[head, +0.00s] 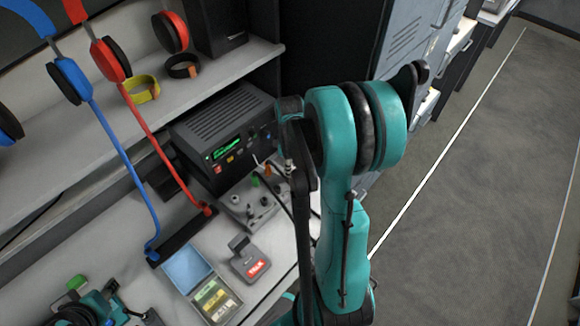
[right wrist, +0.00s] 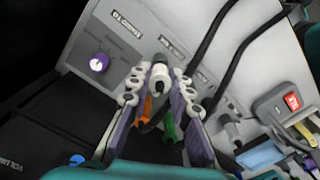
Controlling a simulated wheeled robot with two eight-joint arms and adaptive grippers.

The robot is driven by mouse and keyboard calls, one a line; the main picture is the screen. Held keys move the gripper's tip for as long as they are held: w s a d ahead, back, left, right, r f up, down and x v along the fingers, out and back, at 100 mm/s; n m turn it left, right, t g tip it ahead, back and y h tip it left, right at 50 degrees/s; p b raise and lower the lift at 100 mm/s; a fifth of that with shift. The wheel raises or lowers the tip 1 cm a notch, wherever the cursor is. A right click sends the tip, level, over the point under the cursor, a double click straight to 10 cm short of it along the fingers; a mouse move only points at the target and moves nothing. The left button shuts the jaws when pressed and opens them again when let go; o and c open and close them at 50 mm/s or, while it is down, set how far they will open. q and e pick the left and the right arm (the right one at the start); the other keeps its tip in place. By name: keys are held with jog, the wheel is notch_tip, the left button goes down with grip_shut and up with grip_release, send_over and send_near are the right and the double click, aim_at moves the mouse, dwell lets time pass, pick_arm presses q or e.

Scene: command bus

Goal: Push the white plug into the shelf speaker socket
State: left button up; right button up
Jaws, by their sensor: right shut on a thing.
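In the right wrist view, the white plug (right wrist: 161,76) stands between the two fingers of my right gripper (right wrist: 158,88), which is shut on it. The plug is over a light grey panel (right wrist: 130,40) with printed labels and sockets. I cannot tell which label is the shelf speaker's, or whether the plug's tip is in a socket. In the head view, my right arm hides most of the right gripper (head: 268,165), in front of the radio unit.
Orange (right wrist: 147,108) and green (right wrist: 169,126) plugs sit close to the right gripper's fingers. Black cables (right wrist: 207,45) cross the panel. A radio (head: 222,138) stands behind, and a red-labelled TALK box (head: 251,262) and an open case (head: 212,297) lie in front.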

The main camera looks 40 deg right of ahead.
jog(key=shift+f+b, duration=0.75)
jog(key=shift+f, duration=0.1)
dwell(0.7)
dwell(0.3)
jog(key=o, duration=1)
jog(key=shift+r, duration=0.1)
jog(key=shift+r+p, duration=3.1)
jog(key=shift+r, duration=0.9)
